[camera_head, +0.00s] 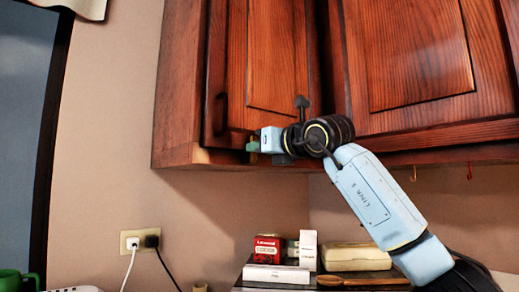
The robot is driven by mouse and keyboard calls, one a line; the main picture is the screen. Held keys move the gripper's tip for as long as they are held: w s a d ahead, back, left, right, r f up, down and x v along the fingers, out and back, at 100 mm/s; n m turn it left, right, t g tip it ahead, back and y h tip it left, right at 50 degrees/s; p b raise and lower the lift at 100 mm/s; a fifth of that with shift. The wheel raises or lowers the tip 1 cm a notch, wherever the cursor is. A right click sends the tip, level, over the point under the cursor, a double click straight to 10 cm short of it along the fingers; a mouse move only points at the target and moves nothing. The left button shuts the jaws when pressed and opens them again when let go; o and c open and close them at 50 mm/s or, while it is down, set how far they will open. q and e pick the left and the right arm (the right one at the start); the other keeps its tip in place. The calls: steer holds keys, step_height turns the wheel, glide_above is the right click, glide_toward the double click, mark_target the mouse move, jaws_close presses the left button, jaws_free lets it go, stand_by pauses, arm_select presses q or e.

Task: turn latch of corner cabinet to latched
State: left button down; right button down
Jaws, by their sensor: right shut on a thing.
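The corner cabinet (277,60) is a dark red-brown wooden wall cabinet across the top of the view. Its left door appears closed and has a dark vertical handle (219,114) near its left edge. My right gripper (250,144) reaches in from the right and points left, at the lower edge of this door. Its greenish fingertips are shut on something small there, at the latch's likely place. The latch itself is hidden by the fingers, so its turn cannot be told. My left gripper is not in view.
Below stands a dark surface with a red box (267,249), a white box (308,250), a cream container (356,257) and a wooden spoon (361,281). A wall outlet (139,241) with two plugs is at the left. Hooks (413,174) hang under the cabinet. The wall below the gripper is clear.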

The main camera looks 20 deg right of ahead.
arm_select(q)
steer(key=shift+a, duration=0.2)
arm_select(e)
steer(key=c, duration=1.4)
jaws_free()
